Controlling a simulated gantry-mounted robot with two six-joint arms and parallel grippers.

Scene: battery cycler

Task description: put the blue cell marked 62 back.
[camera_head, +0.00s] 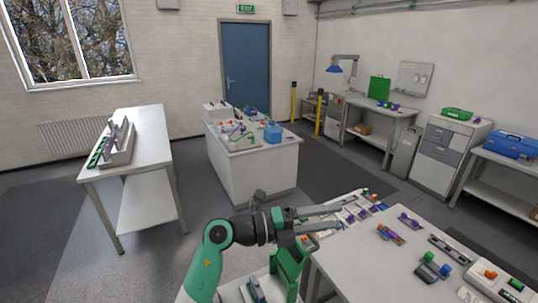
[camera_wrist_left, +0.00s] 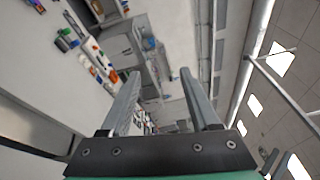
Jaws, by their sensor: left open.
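My left gripper (camera_head: 348,215) is open and empty, held above the near table with its fingers pointing right. In the left wrist view its two fingers (camera_wrist_left: 165,75) stand wide apart with nothing between them. A dark item with blue and green parts (camera_head: 434,266) sits on the near table, right of the gripper. Purple-and-orange pieces (camera_head: 390,234) and a small purple piece (camera_head: 409,220) lie behind it. No marking 62 is readable, so I cannot tell which piece is the blue cell. My right gripper does not show.
The near table (camera_head: 350,271) has a row of coloured parts (camera_head: 358,210) along its far left edge and a dark slotted strip (camera_head: 450,248) at right. A white bench (camera_head: 150,126) stands left, a white island (camera_head: 259,164) in the middle. A blue toolbox (camera_head: 511,145) is far right.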

